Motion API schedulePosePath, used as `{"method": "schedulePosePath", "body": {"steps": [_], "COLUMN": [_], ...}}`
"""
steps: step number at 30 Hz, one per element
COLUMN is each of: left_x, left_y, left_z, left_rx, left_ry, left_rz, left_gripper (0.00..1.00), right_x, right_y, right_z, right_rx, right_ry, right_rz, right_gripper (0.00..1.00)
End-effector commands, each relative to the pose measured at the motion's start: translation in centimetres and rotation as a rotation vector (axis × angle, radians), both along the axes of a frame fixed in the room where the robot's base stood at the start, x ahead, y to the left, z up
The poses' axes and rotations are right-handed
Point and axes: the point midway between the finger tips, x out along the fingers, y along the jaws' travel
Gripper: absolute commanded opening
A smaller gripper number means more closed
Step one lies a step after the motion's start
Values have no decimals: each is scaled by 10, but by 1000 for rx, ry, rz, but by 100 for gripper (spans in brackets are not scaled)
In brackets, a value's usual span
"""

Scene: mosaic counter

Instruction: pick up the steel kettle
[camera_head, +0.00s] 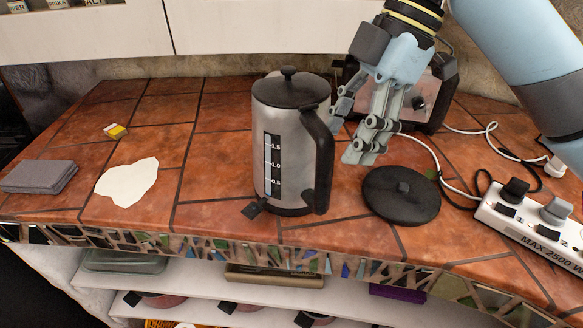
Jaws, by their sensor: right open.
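The steel kettle (288,140) stands upright on the tiled counter in the middle of the head view. It has a black lid with a knob, a black handle on its right side and a dark water gauge marked in numbers. My right gripper (350,132) comes in from the upper right, its fingers pointing down, just right of the kettle's handle. It is open and holds nothing. I cannot tell whether a finger touches the handle. My left gripper is not in view.
A round black kettle base (401,195) lies right of the kettle. A toaster (425,95) stands behind my gripper. A power strip (530,225) with plugs and cables is at the right. A grey cloth (40,177), white patch (128,182) and small yellow-white block (115,131) lie left.

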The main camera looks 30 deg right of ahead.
Motion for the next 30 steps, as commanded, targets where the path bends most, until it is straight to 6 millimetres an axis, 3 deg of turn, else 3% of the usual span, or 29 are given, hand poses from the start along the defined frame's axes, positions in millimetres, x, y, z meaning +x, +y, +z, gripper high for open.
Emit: {"method": "schedulePosePath", "body": {"steps": [5,15,23,30], "left_x": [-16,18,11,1], "left_y": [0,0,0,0], "left_z": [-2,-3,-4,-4], "left_rx": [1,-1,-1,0], "left_ry": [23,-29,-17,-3], "left_rz": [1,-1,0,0], "left_gripper": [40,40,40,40], "right_x": [1,4,4,4], "right_y": [6,24,24,24], "right_z": [-14,-58,-60,-60], "right_rx": [1,1,-2,-2], "right_ry": [3,1,1,1], "right_rz": [-2,-4,-3,-3], "right_gripper": [52,52,52,22]}}
